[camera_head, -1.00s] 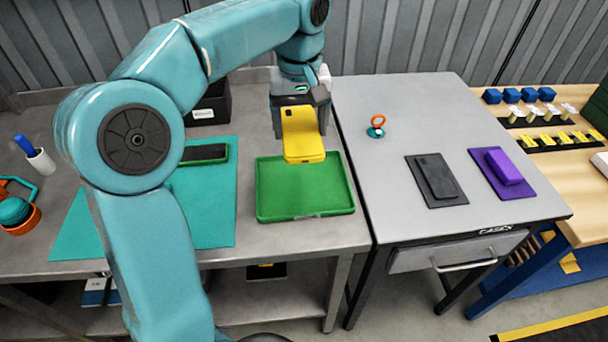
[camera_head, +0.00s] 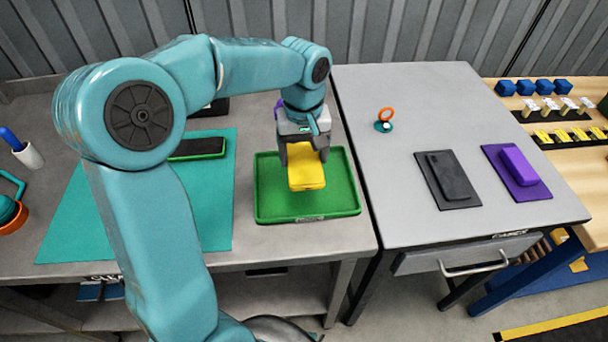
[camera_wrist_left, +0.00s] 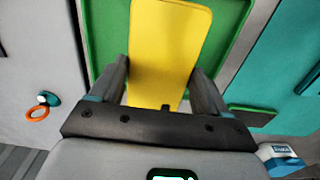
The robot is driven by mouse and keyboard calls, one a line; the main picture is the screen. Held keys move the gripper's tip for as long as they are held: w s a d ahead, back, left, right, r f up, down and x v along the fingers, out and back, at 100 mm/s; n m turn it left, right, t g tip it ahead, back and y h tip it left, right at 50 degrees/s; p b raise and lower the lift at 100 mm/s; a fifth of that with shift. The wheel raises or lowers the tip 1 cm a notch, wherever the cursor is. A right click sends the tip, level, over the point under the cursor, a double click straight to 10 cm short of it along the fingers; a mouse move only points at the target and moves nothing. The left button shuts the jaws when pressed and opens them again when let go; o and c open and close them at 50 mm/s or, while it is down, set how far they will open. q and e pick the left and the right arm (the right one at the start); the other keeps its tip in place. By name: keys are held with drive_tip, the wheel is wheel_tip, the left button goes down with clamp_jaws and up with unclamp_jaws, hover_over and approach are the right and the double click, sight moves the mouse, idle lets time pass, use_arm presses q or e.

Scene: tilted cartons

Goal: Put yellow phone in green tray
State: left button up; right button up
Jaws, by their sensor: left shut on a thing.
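The yellow phone (camera_head: 307,172) is held by my left gripper (camera_head: 303,152), which is shut on it. The green tray (camera_head: 270,205) lies on the left grey table, and the phone is over its middle. The phone's near end points toward the tray's front edge. In the left wrist view the phone (camera_wrist_left: 168,45) sits between the two fingers (camera_wrist_left: 165,90), with the green tray (camera_wrist_left: 105,40) behind it. I cannot tell whether the phone touches the tray floor. My right gripper is not in view.
A teal mat (camera_head: 207,210) with a dark phone in a green holder (camera_head: 200,149) lies left of the tray.

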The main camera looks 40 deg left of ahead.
sight(304, 158)
use_arm(q)
wheel_tip(304, 158, down, 7)
drive_tip(key=shift+f, duration=0.1)
drive_tip(key=shift+w+f, duration=0.15)
drive_tip(key=shift+w, duration=0.1)
drive_tip(key=shift+s, duration=0.15)
drive_tip(key=shift+f+b, duration=0.15)
drive_tip(key=shift+b, duration=0.25)
drive_tip(key=o, duration=1.3)
drive_tip(key=shift+c, duration=0.2)
drive_tip(key=shift+r+p, duration=0.35)
drive_tip(key=shift+r, duration=0.05)
wheel_tip(304, 158, up, 11)
drive_tip(key=shift+p, duration=0.35)
drive_tip(key=shift+r, duration=0.35)
